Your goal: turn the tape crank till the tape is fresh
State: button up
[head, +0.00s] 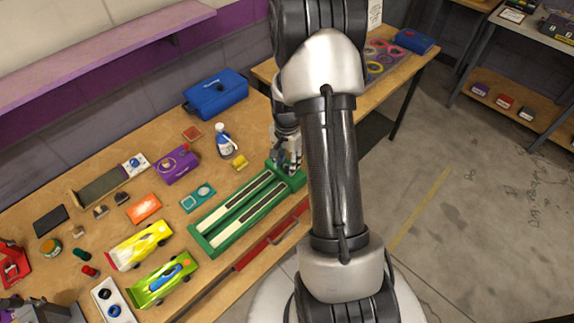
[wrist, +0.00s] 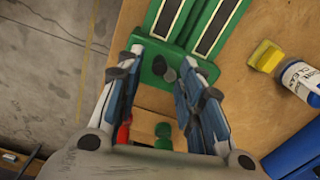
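A green track (head: 237,214) with two long slots, each showing white and black strips, lies along the table's front edge. My gripper (head: 288,165) is at its far right end, partly hidden by my arm. In the wrist view, the track's green end block (wrist: 148,80) carries a small dark knob (wrist: 160,65) and a grey one beside it. My gripper (wrist: 163,70) is open, its fingertips on either side of these knobs with a gap visible. I cannot tell whether a finger touches them, or which part is the tape crank.
A yellow block (head: 240,162) and a white-and-blue bottle (head: 224,140) stand near the track's far end. A blue box (head: 215,93), a purple box (head: 177,163) and a teal box (head: 198,197) lie behind. Two toy cars (head: 139,246) sit at the left. A red bar (head: 270,238) runs along the front edge.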

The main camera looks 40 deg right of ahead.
aim_at(287, 168)
notch_tip(287, 168, up, 10)
dwell(0.3)
dwell(0.4)
jog(key=s+a+r+n+t, duration=0.1)
jog(key=a+r+n, duration=0.3)
jog(key=a+r, duration=0.45)
jog(key=s+a+r+n+t+b, duration=0.1)
jog(key=s+a+r+n, duration=0.2)
jog(key=s+a+n, duration=0.2)
jog(key=s+a+r+n+t+b, duration=0.1)
jog(key=s+a+r+n, duration=0.3)
jog(key=s+a, duration=0.6)
jog(key=shift+s+r+n+t+b, duration=0.25)
jog(key=shift+s+n+t+b, duration=0.15)
jog(key=shift+s+n+t, duration=0.6)
jog(key=shift+w+d, duration=0.1)
jog(key=shift+w, duration=0.1)
